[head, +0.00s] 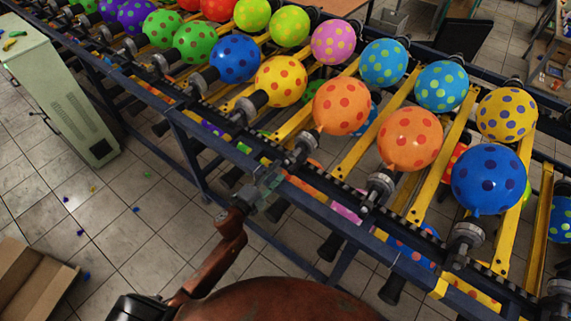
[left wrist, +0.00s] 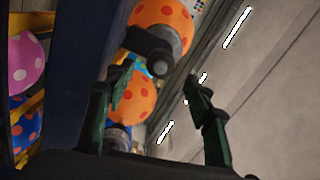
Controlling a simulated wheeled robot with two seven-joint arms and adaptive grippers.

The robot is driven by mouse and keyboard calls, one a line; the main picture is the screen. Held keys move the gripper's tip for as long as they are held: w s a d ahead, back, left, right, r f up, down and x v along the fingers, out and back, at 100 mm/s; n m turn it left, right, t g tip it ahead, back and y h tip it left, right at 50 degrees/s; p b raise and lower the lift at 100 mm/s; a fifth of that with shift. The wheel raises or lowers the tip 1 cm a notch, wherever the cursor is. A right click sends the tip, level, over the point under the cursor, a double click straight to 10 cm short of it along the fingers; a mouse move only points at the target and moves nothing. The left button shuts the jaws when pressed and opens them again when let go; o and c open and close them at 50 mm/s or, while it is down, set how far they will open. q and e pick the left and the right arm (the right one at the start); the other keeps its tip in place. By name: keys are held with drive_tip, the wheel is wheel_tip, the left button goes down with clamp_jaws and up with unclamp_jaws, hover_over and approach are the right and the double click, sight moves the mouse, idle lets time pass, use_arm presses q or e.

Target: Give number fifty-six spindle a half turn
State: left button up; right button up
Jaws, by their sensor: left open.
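Printing spindles with spotted balloons line the near rail in the head view; I cannot read any number, so I cannot tell which is fifty-six. My left gripper (head: 266,188) is at the rail's near side, just below and left of a grey spindle (head: 301,149) bearing an orange balloon (head: 341,105). In the left wrist view my left gripper (left wrist: 157,88) has its fingers spread with nothing gripped. A dark spindle end (left wrist: 160,62) with an orange balloon (left wrist: 163,22) shows beyond the fingers. A second orange balloon (left wrist: 134,97) is partly hidden by one finger. My right gripper is not seen.
More spindles stand close along the rail, one (head: 380,188) with another orange balloon (head: 410,138). The dark blue frame (head: 184,124) runs below. A pale green cabinet (head: 58,91) and a cardboard box (head: 32,278) stand left; tiled floor between is mostly free.

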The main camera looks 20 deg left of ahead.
use_arm(q)
drive_tip(key=v, duration=0.3)
drive_tip(key=shift+s+a, duration=0.1)
drive_tip(key=shift+s, duration=0.15)
idle(0.4)
